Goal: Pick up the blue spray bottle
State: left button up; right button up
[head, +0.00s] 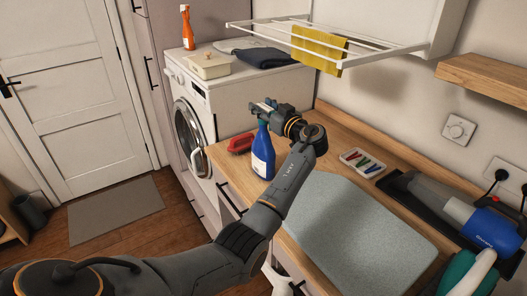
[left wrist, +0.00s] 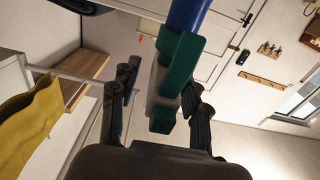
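The blue spray bottle (head: 263,155) stands upright on the wooden counter, near its front left edge. Its teal spray head is partly hidden by my left gripper (head: 268,112) in the head view. In the left wrist view, the blue bottle body (left wrist: 188,14) and its teal head (left wrist: 178,70) show between the fingers of my left gripper (left wrist: 160,82). The head is close to the right finger, and a gap shows to the left finger, so the gripper looks open around it.
A red brush (head: 240,143) lies left of the bottle. A grey ironing mat (head: 350,228), a tray of coloured pegs (head: 351,157) and a handheld vacuum (head: 465,212) occupy the counter. A drying rack (head: 335,45) with a yellow cloth (head: 318,48) hangs above. An orange spray bottle (head: 187,30) stands on the washing machine (head: 200,95).

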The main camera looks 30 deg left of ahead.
pick_arm(q)
grip_shut()
jog(key=shift+r, duration=0.15)
